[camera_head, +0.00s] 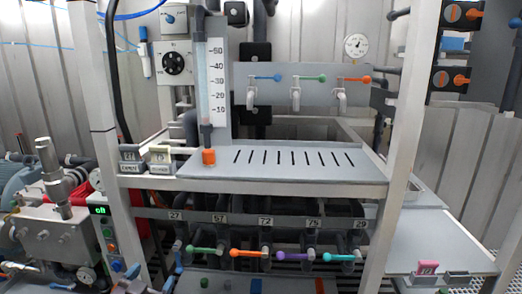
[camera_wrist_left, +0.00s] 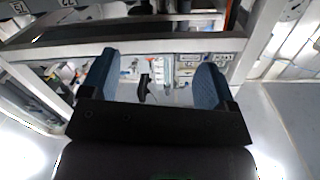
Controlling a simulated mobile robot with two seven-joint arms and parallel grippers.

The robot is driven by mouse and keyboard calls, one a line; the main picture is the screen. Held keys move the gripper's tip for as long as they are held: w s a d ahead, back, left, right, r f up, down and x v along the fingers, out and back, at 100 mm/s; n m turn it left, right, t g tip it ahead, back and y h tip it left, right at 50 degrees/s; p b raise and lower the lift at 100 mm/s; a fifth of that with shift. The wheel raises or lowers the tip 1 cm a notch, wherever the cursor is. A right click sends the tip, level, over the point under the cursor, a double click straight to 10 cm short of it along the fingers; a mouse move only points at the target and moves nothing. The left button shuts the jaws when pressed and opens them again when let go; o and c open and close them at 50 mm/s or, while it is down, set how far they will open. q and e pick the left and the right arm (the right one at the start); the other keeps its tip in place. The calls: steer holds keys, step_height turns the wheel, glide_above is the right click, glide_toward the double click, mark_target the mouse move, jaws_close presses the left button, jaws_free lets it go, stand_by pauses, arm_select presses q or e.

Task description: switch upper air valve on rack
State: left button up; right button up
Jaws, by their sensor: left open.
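On the right post of the rack, an upper valve (camera_head: 462,14) with an orange handle sits on a black box. A similar lower valve (camera_head: 461,79) sits below it. Both orange handles point right, roughly level. The frames do not show for certain which is the air valve. My left gripper (camera_head: 154,276) is low at the left, in front of the rack and far from these valves. In the left wrist view its blue fingers (camera_wrist_left: 155,77) are spread with nothing gripped between them. My right gripper is not in view.
Blue, green and orange taps (camera_head: 296,79) line a back panel above a slotted shelf (camera_head: 280,160). Coloured valve handles (camera_head: 248,253) run below it. A pressure gauge (camera_head: 355,45) hangs at the back. A pump with a control box (camera_head: 103,225) stands left. A side shelf (camera_head: 440,245) extends right.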

arm_select(q)
steer(key=s+a+f+n+g+y, duration=0.2)
steer(key=s+f+g, duration=0.3)
steer(key=s+f, duration=1.5)
steer(key=s+n, duration=0.1)
steer(key=s, duration=0.2)
steer(key=shift+s+a+f+g, duration=0.15)
steer(key=shift+s+g, duration=0.25)
